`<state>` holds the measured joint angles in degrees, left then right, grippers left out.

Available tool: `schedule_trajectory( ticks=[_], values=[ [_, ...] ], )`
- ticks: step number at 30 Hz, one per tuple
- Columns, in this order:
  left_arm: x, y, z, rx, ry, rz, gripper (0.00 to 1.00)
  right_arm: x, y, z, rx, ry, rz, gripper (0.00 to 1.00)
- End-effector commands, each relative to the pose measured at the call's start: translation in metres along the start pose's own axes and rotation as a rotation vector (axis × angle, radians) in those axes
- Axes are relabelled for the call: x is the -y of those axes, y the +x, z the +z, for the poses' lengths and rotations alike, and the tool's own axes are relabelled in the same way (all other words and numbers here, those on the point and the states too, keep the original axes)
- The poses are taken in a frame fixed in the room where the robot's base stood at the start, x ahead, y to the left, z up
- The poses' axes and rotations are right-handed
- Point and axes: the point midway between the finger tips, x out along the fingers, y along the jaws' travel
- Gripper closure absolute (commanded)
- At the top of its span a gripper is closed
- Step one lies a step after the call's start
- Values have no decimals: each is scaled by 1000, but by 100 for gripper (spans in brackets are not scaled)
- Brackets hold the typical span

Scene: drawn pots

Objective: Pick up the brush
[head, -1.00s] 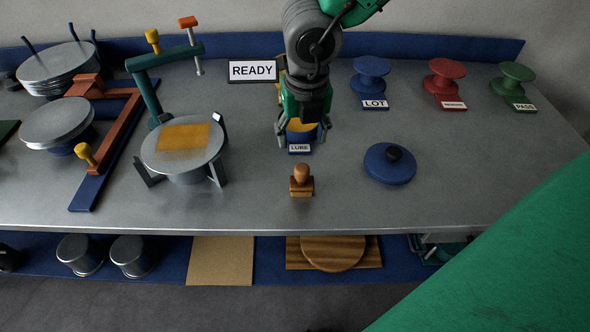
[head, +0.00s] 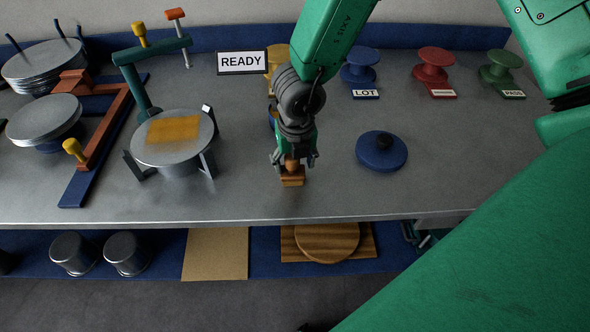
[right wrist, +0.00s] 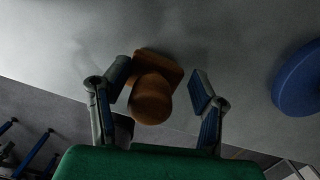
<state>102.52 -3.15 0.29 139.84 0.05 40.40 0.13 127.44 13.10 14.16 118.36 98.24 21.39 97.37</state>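I cannot make out a clear brush in either view. My right gripper (head: 294,160) is at a wooden stamp-like block (head: 292,181) near the bench's front edge. The right wrist view shows the block's round knob (right wrist: 151,98) between two spread fingers (right wrist: 158,92), with gaps on both sides. The square base (right wrist: 158,66) lies on the bench. A blue pot (head: 270,120), labelled LUBE in the earlier frame, is mostly hidden behind my right arm. My left gripper is not in view.
A round metal plate with a yellow patch (head: 173,152) stands on a stand to the left. A blue lid (head: 381,152) lies to the right. Blue (head: 360,66), red (head: 433,64) and green (head: 499,66) spools stand at the back.

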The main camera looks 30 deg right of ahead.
Motion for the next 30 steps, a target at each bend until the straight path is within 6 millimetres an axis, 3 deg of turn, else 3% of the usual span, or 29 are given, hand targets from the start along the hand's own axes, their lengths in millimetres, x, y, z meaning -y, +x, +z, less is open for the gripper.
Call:
schedule_trajectory(
  ticks=[5,9,10,21,30],
  values=[
    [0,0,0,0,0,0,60,0,0,-1,0,0,-3,47],
    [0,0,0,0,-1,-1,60,2,1,0,-1,0,-1,96],
    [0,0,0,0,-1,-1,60,2,1,0,-1,0,-1,100],
    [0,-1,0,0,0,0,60,3,-2,1,-1,1,-2,100],
    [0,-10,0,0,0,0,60,2,-58,7,3,3,3,100]
  ],
)
